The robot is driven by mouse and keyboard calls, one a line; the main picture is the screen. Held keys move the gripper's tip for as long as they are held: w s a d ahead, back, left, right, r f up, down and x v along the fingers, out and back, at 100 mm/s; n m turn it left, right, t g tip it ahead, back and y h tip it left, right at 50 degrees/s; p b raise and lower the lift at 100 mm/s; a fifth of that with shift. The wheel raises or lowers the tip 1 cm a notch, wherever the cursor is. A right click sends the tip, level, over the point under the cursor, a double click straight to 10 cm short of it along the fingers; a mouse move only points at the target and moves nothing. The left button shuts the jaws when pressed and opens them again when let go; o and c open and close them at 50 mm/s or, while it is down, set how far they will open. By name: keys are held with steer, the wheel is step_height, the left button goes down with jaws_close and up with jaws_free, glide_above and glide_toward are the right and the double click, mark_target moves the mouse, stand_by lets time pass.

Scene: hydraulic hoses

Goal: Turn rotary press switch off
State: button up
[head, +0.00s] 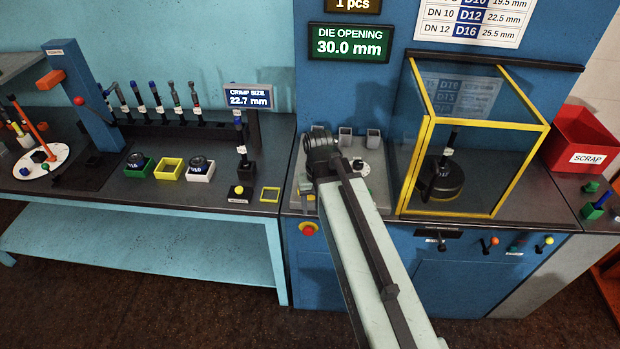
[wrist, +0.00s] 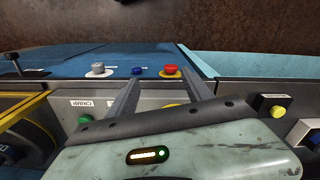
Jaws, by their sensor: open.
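A grey round knob (wrist: 98,69) stands on the blue press edge in the wrist view, beside a blue button (wrist: 137,71) and a red button (wrist: 171,70) on a yellow base. I take the grey knob for the rotary press switch, but its setting is not readable. My gripper (wrist: 157,78) is open and empty, its fingers pointing toward the buttons. In the head view my gripper (head: 318,150) is over the grey console; its fingertips cannot be made out. The red button also shows there (head: 308,229); my arm probably hides the knob.
A yellow-framed clear guard (head: 415,165) stands close right of my arm. A small white dial (head: 364,169) is on the console beside my arm. A green button (wrist: 85,119) near a CRIMP label is in the wrist view. A red scrap bin (head: 585,138) is farther right.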

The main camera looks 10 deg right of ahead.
steer(key=w+r+m+p, duration=0.1)
steer(key=w+r, duration=0.1)
steer(key=w, duration=0.2)
steer(key=w+r+p, duration=0.2)
steer(key=w, duration=0.1)
steer(key=w+r+m+p, duration=0.1)
steer(key=w+r, duration=0.1)
steer(key=w, duration=0.2)
steer(key=shift+w+d+r+m+p, duration=0.1)
steer(key=shift+w+r+m+p, duration=0.15)
steer(key=shift+w+m+p, duration=0.1)
step_height(320, 180, down, 8)
steer(key=b, duration=0.8)
steer(key=shift+f, duration=0.15)
steer(key=shift+s, duration=0.1)
jaws_close()
